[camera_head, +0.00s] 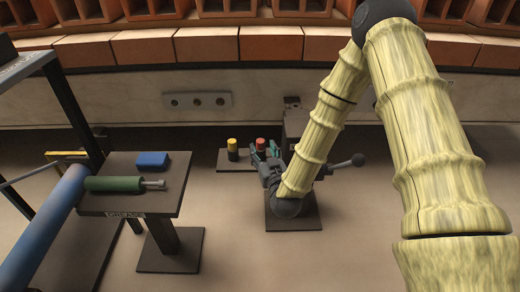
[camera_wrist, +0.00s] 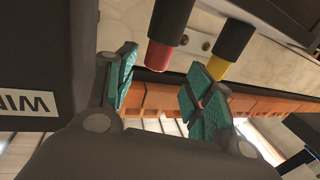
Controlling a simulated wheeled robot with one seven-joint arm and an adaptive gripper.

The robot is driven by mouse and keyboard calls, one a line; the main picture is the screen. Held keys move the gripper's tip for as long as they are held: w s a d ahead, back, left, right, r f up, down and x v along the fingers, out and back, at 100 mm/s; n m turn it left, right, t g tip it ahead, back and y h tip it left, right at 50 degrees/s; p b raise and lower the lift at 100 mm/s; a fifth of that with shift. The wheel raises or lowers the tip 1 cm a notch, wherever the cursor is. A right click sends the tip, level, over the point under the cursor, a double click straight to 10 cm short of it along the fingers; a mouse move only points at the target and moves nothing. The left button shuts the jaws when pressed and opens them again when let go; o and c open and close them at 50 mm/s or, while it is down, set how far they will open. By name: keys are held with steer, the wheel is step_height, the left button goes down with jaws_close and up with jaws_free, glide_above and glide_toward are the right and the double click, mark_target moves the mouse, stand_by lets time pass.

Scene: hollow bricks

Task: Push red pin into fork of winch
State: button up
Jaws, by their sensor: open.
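The red pin (camera_head: 260,145), a dark cylinder with a red end, stands upright on a small low dark plate (camera_head: 236,166) in the head view. In the wrist view the red pin (camera_wrist: 165,45) has its red end by the gap between my fingertips. My gripper (camera_head: 272,153) is open beside the pin, and its teal pads show in the wrist view (camera_wrist: 164,76); I cannot tell whether they touch it. The winch (camera_head: 296,122) is a dark body mostly hidden behind my arm. A dark block lettered "WIN" (camera_wrist: 38,103) fills the wrist view's left. The fork is not clearly visible.
A similar yellow-ended pin (camera_head: 232,146) stands close left of the red one. A dark stand (camera_head: 120,205) at left bears a green cylinder (camera_head: 112,184) and blue block (camera_head: 152,160). A wall runs behind.

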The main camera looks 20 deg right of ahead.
mark_target(262, 145)
steer(key=shift+w+d+f+b, duration=0.1)
steer(key=shift+w+d+b, duration=0.1)
steer(key=shift+w+b, duration=0.8)
steer(key=shift+w+d+b, duration=0.15)
steer(key=shift+w+b, duration=0.55)
steer(key=shift+w, duration=0.9)
steer(key=c, duration=1.1)
